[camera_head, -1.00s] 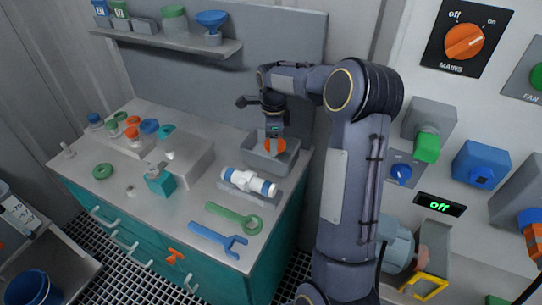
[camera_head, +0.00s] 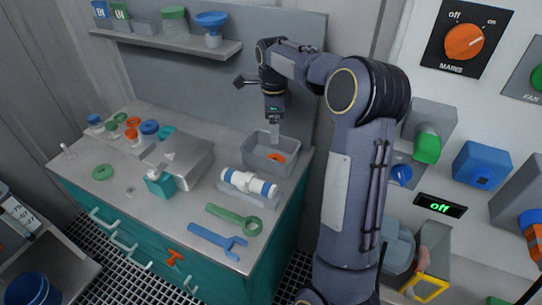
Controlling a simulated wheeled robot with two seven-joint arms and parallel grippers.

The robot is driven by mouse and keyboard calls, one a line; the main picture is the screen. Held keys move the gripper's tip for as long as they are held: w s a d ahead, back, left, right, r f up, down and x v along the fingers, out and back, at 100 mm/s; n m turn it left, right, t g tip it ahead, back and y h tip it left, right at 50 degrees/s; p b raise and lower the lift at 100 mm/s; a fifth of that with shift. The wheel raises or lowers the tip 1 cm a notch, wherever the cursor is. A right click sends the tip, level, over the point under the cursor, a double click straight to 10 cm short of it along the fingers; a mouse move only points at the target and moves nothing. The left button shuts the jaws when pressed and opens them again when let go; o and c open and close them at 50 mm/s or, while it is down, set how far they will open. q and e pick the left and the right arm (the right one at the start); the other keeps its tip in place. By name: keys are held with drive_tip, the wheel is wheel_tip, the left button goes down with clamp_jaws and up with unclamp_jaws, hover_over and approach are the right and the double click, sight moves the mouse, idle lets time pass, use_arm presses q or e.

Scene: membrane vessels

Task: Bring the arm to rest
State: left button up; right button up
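My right arm rises from the bottom of the head view and bends over the workbench (camera_head: 100,150). Its gripper (camera_head: 274,138) points down above a grey open bin (camera_head: 262,146) at the bench's back right corner. An orange ring (camera_head: 277,158) lies in the bin, below the fingertips and apart from them. The fingers overlap in this view, so their opening does not show; nothing shows held between them. My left gripper is not in view.
A blue-and-white vessel (camera_head: 249,184) lies in a grey cradle beside the bin. Green (camera_head: 235,219) and blue (camera_head: 216,240) wrenches lie in front. A shelf (camera_head: 170,38) hangs behind. A wall panel with an orange MAINS knob (camera_head: 464,41) stands at right.

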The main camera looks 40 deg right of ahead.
drive_tip(key=shift+r, duration=0.7)
drive_tip(key=s+a+r+n+t+y, duration=0.25)
drive_tip(key=s+a+r+n, duration=0.25)
drive_tip(key=s+a+n, duration=0.8)
drive_tip(key=s+a+f+n+t, duration=0.1)
drive_tip(key=s+a+f+n, duration=0.1)
drive_tip(key=s+n, duration=0.1)
drive_tip(key=s+a+f+n+t+y, duration=0.1)
drive_tip(key=s+a+f+n, duration=0.1)
drive_tip(key=s, duration=0.4)
drive_tip(key=s+a+f+n+t, duration=0.1)
drive_tip(key=s+a+f+n, duration=0.1)
drive_tip(key=s+a+n, duration=0.2)
drive_tip(key=shift+s+n, duration=0.3)
drive_tip(key=shift+n, duration=0.4)
